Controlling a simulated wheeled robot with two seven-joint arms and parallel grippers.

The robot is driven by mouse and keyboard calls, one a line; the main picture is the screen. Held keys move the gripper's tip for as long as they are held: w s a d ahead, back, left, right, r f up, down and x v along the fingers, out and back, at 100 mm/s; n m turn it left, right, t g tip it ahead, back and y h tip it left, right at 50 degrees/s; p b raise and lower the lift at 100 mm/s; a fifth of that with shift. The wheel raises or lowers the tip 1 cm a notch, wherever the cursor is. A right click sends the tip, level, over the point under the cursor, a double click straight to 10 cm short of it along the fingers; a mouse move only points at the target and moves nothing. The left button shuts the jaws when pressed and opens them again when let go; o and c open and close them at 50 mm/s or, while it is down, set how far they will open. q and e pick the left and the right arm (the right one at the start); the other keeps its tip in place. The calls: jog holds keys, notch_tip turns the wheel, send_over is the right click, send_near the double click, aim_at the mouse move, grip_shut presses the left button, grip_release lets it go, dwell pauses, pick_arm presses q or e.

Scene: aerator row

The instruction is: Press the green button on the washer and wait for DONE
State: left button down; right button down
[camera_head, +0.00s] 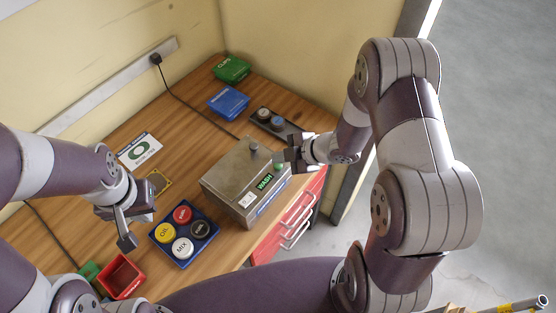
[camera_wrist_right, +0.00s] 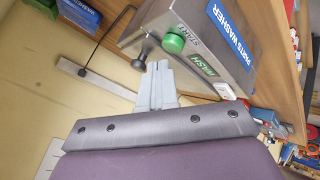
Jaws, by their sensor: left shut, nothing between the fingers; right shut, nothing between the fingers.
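The grey metal parts washer (camera_head: 222,182) stands on the wooden bench and also fills the top right of the right wrist view (camera_wrist_right: 190,20). Its small display (camera_head: 265,182) reads WASH in green letters. The round green button (camera_wrist_right: 173,43) sits on the same face, beside a START label; it also shows in the head view (camera_head: 279,168). My right gripper (camera_head: 284,160) is shut and empty, with its fingertips close to the button; I cannot tell whether they touch it. My left gripper (camera_head: 126,236) is shut and empty, above the bench left of the colored lids.
A blue tray (camera_head: 190,256) holds several round colored lids. A red bin (camera_head: 122,277) sits at the front left. Green (camera_head: 232,68) and blue (camera_head: 228,101) boxes and a dark holder (camera_head: 268,128) stand toward the back. Red drawers (camera_head: 285,230) are below the bench edge.

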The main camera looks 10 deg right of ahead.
aim_at(281, 166)
jog(key=shift+r, duration=0.15)
notch_tip(281, 166, up, 5)
jog(key=p, duration=0.4)
jog(key=shift+p, duration=0.4)
dwell(0.5)
